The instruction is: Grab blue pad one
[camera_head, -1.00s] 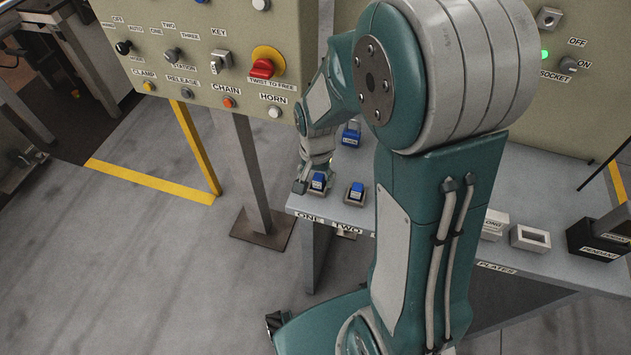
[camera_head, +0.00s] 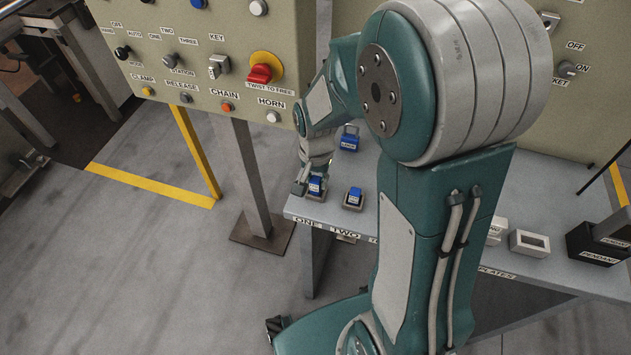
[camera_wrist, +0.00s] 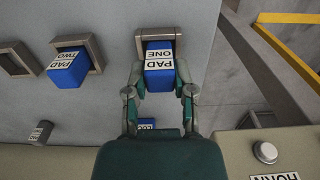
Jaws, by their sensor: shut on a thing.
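Blue pad one (camera_wrist: 158,78), a blue block with a white "PAD ONE" label, is between the two fingers of my gripper (camera_wrist: 160,72) in the wrist view. The fingers are shut on its sides. The pad is at its grey square holder (camera_wrist: 140,42); whether it is lifted off the holder's floor I cannot tell. In the head view, pad one (camera_head: 316,186) is at the table's front left corner, with my gripper (camera_head: 302,180) over it, partly hiding the holder.
Blue pad two (camera_wrist: 68,70) sits in its own holder beside pad one. An empty-looking holder (camera_wrist: 14,60) is beyond it. A blue padlock-like item (camera_head: 349,138) lies farther back.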

